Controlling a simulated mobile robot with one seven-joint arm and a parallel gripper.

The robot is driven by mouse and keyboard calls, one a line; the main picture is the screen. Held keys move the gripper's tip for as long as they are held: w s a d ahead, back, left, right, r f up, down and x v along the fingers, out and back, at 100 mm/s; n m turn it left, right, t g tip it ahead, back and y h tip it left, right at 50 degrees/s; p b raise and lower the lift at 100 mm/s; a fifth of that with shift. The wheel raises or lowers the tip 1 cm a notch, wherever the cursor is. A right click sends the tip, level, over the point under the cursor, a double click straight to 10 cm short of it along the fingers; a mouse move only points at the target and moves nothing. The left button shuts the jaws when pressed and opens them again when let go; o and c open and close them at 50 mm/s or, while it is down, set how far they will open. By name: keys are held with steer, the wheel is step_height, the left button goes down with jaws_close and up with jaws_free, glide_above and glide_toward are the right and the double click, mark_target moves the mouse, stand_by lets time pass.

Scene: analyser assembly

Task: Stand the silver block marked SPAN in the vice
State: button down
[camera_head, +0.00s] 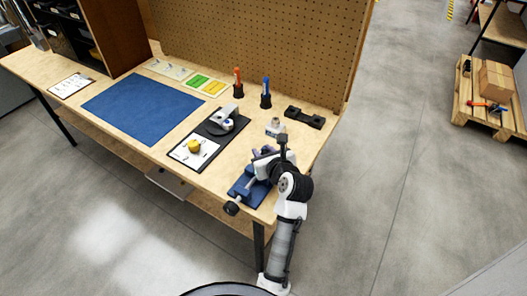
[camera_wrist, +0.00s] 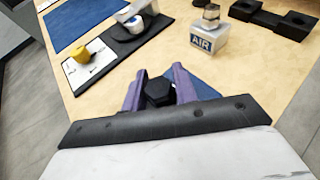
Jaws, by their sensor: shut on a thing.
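My gripper (camera_wrist: 160,88) has its two purple fingers closed on a black faceted piece (camera_wrist: 158,92). No silver face or SPAN marking shows on it, and whatever is below it is hidden. In the head view my gripper (camera_head: 262,155) is over the far part of the blue vice (camera_head: 240,190) at the table's near right corner. The arm hides much of the vice, so I cannot tell whether the held piece touches its jaws. A blue patch of the vice (camera_wrist: 203,88) shows beyond the fingers in the wrist view.
A silver block marked AIR (camera_wrist: 208,40) stands beyond the vice, before a black holder (camera_head: 304,118). To the left is a black tray (camera_head: 213,130) with a white device and a yellow knob (camera_head: 194,146). Orange and blue tools stand behind. The blue mat (camera_head: 140,105) is clear.

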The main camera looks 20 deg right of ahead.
steer(key=c, duration=1.1)
jaws_free()
steer(key=shift+f, duration=0.1)
steer(key=b+v, duration=0.1)
steer(key=v, duration=1.1)
